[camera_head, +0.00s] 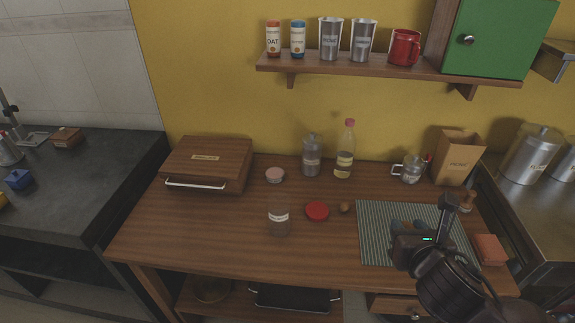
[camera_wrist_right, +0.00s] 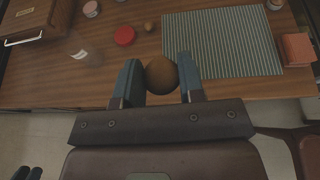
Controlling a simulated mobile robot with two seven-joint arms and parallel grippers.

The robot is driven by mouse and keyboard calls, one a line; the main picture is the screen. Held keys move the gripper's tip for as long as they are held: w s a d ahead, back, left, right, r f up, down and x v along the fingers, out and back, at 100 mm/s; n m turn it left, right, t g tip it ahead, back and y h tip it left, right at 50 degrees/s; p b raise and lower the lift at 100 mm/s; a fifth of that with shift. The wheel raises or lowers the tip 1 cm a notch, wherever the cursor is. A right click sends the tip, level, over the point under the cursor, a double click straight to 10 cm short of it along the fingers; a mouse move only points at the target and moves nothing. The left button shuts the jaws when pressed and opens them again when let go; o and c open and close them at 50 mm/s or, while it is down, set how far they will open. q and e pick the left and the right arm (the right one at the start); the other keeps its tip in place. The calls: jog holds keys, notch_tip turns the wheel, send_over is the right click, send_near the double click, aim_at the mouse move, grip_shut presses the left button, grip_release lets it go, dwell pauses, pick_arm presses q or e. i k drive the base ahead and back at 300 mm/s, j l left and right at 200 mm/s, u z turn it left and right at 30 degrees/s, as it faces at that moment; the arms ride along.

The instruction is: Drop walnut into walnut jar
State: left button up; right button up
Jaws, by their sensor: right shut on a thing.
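My right gripper (camera_head: 408,227) is above the striped mat, with its fingers shut on a brown walnut (camera_wrist_right: 161,73). The right wrist view shows this walnut between the two blue fingertips (camera_wrist_right: 160,80). A second walnut (camera_head: 344,207) lies on the table beside a red lid (camera_head: 317,211); it also shows in the right wrist view (camera_wrist_right: 149,26). A clear glass jar (camera_head: 279,222) with a white label stands left of the lid, open at the top and seemingly empty. Its label is too small to read. My left gripper is not in the head view.
A striped mat (camera_head: 375,249) covers the right of the wooden table (camera_head: 190,232). A lidded jar (camera_head: 311,158), a bottle (camera_head: 344,158), a glass mug (camera_head: 411,172) and a paper bag (camera_head: 458,158) stand behind. A wooden box (camera_head: 206,166) sits at left. Bare tabletop surrounds the open jar.

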aim_at(278, 232)
jog(key=i+l+u, duration=0.1)
jog(key=u, duration=0.25)
jog(key=l+u, duration=0.35)
jog(key=i+l+u, duration=0.1)
jog(key=l+u, duration=0.25)
jog(key=j, duration=0.15)
